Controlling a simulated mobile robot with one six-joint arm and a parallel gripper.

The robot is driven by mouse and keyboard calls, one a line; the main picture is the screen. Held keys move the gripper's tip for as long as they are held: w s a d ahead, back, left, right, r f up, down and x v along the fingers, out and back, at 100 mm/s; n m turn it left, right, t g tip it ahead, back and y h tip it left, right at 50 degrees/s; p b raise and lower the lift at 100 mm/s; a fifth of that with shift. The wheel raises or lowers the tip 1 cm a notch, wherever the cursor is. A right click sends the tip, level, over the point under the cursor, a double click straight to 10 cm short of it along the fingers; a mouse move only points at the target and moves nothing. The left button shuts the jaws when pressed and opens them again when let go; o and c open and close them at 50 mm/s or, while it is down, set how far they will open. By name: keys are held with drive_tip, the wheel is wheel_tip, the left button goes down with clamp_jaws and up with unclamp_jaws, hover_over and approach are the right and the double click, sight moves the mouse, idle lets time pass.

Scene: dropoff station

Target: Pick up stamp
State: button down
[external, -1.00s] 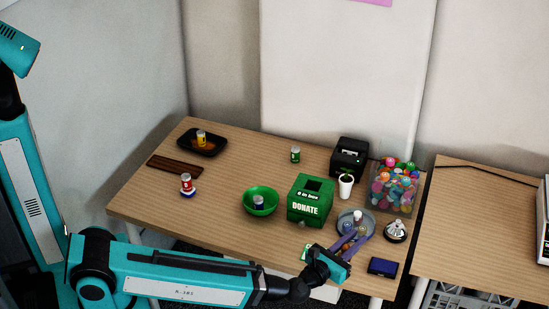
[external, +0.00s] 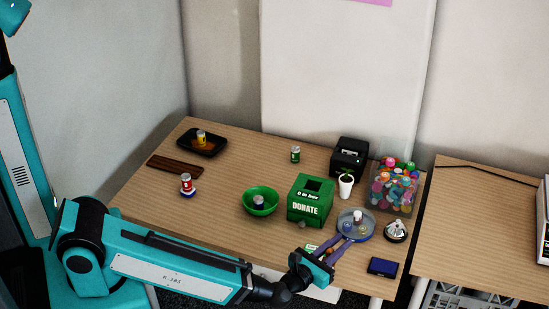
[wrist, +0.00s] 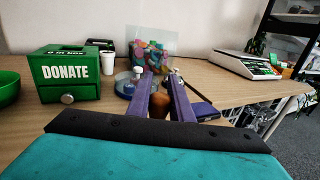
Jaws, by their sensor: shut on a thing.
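My gripper (external: 345,241) is low over the front right of the wooden table, its purple fingers pointing towards a round dish (external: 369,232). In the wrist view, my gripper (wrist: 161,80) has an orange-brown piece, seemingly the stamp (wrist: 159,103), between its fingers. The stamp also shows as a small brown spot between the fingers in the external view (external: 330,250). The gripper is shut on it. The fingers hide part of it, and its underside does not show. A blue ink pad (external: 383,267) lies at the right front edge.
A green donation box (external: 309,208) stands left of the dish. A service bell (external: 396,230), a clear bin of colourful balls (external: 394,190), a white cup (external: 346,187) and a black printer (external: 349,157) stand around it. A green bowl (external: 260,212) is further left.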

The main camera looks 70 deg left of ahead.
drive_tip(key=s+p, duration=0.7)
drive_tip(key=p, duration=0.1)
drive_tip(key=shift+s+r+p, duration=0.15)
drive_tip(key=shift+r+p, duration=0.25)
drive_tip(key=shift+a, duration=0.1)
